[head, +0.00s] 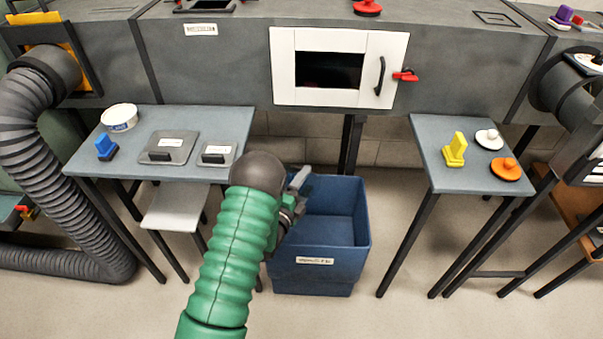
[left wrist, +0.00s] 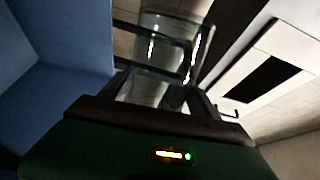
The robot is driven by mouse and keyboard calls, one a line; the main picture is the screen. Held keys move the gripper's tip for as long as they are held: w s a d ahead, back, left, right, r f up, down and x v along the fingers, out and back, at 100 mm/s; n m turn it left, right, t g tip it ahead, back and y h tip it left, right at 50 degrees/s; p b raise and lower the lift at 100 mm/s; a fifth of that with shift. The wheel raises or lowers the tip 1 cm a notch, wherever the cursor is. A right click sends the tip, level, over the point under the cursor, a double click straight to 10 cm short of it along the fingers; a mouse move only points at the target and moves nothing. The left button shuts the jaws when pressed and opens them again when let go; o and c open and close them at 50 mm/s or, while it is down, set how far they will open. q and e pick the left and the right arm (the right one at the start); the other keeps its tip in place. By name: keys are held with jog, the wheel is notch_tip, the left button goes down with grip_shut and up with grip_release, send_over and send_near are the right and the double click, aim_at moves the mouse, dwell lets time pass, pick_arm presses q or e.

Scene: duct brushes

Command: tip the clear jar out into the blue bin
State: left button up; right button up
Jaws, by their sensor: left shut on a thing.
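My left gripper (head: 300,182) is over the left rear part of the open blue bin (head: 345,258), its arm reaching in from below. In the left wrist view, the gripper's fingers (left wrist: 165,85) are shut on the clear jar (left wrist: 172,40), a see-through glass cylinder. I cannot make out any contents in the jar, and its tilt is hard to tell. The bin's blue wall also shows at the left of the wrist view (left wrist: 65,100). The part of the bin's inside that shows looks empty. My right gripper is not in view.
A left table (head: 200,118) holds a white round tub (head: 119,117), a blue brush (head: 106,147) and two grey plates. A right table (head: 440,125) holds yellow, white and orange tools. Behind the bin is a grey duct with a white-framed opening (head: 283,70). Floor between bin and right table is clear.

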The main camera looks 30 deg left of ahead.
aim_at(313, 178)
pick_arm(q)
jog(key=shift+r+n, duration=0.25)
jog(key=shift+n, duration=0.35)
jog(key=d+r+n+p, duration=0.1)
jog(key=n, duration=0.1)
jog(key=r+n+p, duration=0.1)
jog(key=n, duration=0.2)
jog(key=d+r+n+p, duration=0.1)
jog(key=n+p, duration=0.1)
jog(key=shift+w+d+r, duration=0.1)
jog(key=shift+d+r, duration=0.1)
jog(key=shift+d, duration=0.1)
jog(key=n+p, duration=0.1)
jog(key=n, duration=0.1)
jog(key=d+r+n+p, duration=0.1)
jog(key=n, duration=0.1)
jog(key=r+n+p, duration=0.1)
jog(key=n, duration=0.2)
jog(key=shift+w+d, duration=0.15)
jog(key=shift+d, duration=0.05)
jog(key=shift+d+n, duration=0.4)
jog(key=shift+n, duration=0.6)
jog(key=shift+a, duration=0.15)
